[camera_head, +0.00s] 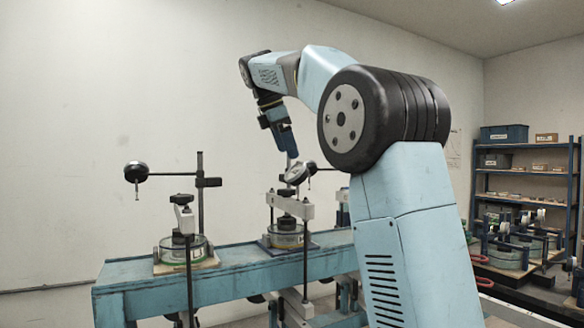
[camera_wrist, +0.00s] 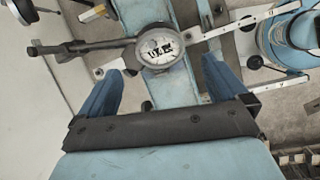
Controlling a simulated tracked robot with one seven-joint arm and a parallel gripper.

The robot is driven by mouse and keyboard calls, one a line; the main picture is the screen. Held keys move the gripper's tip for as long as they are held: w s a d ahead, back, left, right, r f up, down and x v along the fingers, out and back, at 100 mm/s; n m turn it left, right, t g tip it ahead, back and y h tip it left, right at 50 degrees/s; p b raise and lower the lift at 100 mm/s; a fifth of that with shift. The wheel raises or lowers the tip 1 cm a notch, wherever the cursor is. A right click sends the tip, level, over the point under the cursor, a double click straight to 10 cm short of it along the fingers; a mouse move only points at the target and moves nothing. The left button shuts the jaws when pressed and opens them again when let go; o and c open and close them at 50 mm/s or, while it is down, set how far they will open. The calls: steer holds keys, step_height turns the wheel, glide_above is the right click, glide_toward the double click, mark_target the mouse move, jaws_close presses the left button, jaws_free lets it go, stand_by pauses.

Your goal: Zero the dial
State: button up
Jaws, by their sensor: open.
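A round dial gauge (camera_head: 297,173) with a pale face sits on the right-hand lever frame (camera_head: 290,210), on the blue bench (camera_head: 225,262). In the wrist view the same dial (camera_wrist: 159,47) has a white face with dark marks too small to read, and a dark arm reaches it from the left. My gripper (camera_head: 291,154) points down just above the dial. In the wrist view my gripper (camera_wrist: 163,72) is open, its blue fingers apart on either side of the dial's near edge, with nothing held between them. I cannot tell whether a fingertip touches the dial.
A second lever frame (camera_head: 187,225) stands on the bench at left, with another dial (camera_head: 136,172) on a post (camera_head: 200,190). A shelf rack (camera_head: 525,171) with boxes stands at far right. A plain wall lies behind, with free air above the bench.

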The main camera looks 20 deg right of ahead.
mark_target(295, 170)
steer(key=shift+x, duration=3.2)
steer(key=shift+c, duration=0.2)
steer(key=c, duration=1)
steer(key=shift+s+m+t, duration=0.1)
steer(key=shift+m+t, duration=0.2)
steer(key=shift+m, duration=0.4)
steer(key=shift+c, duration=0.2)
steer(key=o, duration=1.1)
steer(key=shift+a+r, duration=0.1)
steer(key=shift+r, duration=0.05)
steer(key=v, duration=1.3)
steer(key=shift+a+r, duration=0.1)
steer(key=shift+r, duration=0.1)
